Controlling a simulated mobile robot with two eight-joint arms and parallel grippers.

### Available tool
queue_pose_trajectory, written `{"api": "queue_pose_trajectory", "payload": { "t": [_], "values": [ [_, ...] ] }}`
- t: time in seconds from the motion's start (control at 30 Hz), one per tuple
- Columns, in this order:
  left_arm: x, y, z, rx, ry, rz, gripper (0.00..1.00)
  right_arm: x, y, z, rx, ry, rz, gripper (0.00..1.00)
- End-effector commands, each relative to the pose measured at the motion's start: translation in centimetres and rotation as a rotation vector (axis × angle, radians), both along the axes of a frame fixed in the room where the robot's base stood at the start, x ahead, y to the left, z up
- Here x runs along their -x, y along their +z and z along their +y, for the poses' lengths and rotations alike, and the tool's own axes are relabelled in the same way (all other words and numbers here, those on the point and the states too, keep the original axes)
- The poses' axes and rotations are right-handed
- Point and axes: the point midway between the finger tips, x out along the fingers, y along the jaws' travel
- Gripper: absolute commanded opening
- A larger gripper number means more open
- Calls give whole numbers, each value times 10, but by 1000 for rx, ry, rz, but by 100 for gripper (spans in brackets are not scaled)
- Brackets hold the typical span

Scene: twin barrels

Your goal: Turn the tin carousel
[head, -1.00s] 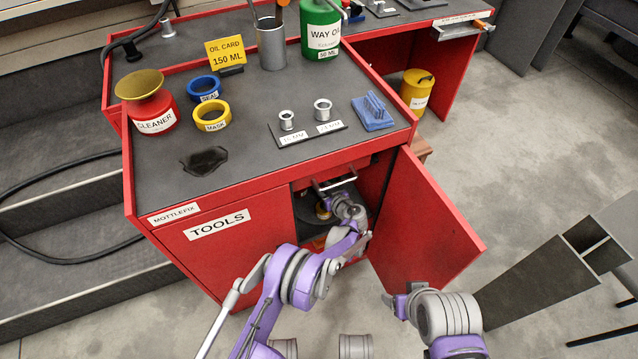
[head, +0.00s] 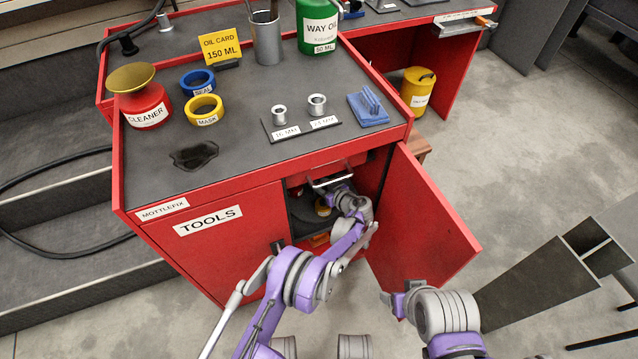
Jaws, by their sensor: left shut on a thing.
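The tin carousel (head: 303,213) is a dark round platform inside the red cabinet, seen through its open right side. A yellow tin (head: 322,208) shows on it, beside my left gripper. My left gripper (head: 340,194) reaches into the cabinet and is shut at the carousel; its fingertips and exact hold are largely hidden. The rest of the carousel is hidden by my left arm and the cabinet. My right gripper (head: 388,299) is low in front of the open door, apart from the carousel, and its finger gap is unclear.
The open red door (head: 425,225) stands to the right of my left arm. A metal handle (head: 330,179) sits just above the opening. An orange item (head: 319,239) lies low inside. Bottles, rings and sockets stand on the cabinet top (head: 245,120).

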Motion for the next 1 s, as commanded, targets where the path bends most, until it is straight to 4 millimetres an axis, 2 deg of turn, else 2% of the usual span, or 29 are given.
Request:
{"api": "queue_pose_trajectory", "payload": {
  "t": [0.1,0.13,0.27,0.67,1.0],
  "values": [
    [1,-1,-1,3,1,1,0,0,0,0,0,0,0,68],
    [1,-1,-1,3,1,1,44,0,0,0,0,0,0,68],
    [0,0,-1,2,-1,1,68,0,0,0,0,0,0,68],
    [5,3,-4,1,-2,0,69,0,2,0,0,0,0,68],
    [52,29,-39,2,-3,0,69,3,18,0,0,0,-5,68]
  ]
}}
